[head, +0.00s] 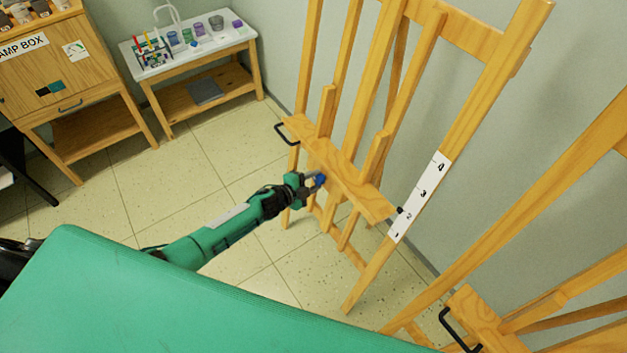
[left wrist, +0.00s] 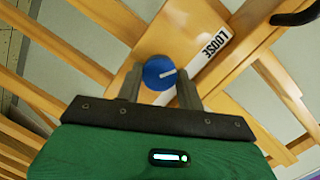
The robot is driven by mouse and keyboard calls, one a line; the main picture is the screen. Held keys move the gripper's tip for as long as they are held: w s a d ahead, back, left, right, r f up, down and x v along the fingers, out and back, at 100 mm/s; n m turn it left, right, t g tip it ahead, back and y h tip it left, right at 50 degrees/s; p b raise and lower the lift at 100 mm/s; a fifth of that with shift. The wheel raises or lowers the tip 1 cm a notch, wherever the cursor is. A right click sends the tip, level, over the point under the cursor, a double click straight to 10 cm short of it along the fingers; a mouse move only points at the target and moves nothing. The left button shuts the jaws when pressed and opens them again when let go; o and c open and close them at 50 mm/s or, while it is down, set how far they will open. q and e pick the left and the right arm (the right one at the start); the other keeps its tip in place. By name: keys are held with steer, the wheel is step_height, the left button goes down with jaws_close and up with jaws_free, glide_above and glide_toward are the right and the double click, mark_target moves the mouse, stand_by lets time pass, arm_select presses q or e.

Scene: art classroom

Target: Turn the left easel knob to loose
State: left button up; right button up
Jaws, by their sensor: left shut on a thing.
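The left easel (head: 345,170) stands by the wall, with a blue round knob (head: 320,180) on the front of its wooden ledge. In the left wrist view the blue knob (left wrist: 155,72) has a short white line pointing right and slightly up. A white label reading LOOSE (left wrist: 214,44) lies up and right of it; its lower end is partly hidden by a finger. My left gripper (head: 317,182) is at the knob. In the left wrist view the left gripper (left wrist: 160,88) has one finger on each side of the knob, shut on it. My right gripper is out of view.
A black handle (head: 286,134) sticks out at the ledge's left end. A numbered white scale (head: 420,196) runs along the easel's right leg. A second easel (head: 480,318) stands at lower right. A white-topped table (head: 190,58) and a stamp cabinet (head: 50,75) stand at back left.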

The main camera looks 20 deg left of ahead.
arm_select(q)
steer(key=shift+r, duration=0.1)
steer(key=o, duration=1)
steer(key=b+v, duration=0.1)
steer(key=v, duration=1.2)
steer(key=shift+s+a, duration=0.25)
steer(key=shift+s, duration=0.05)
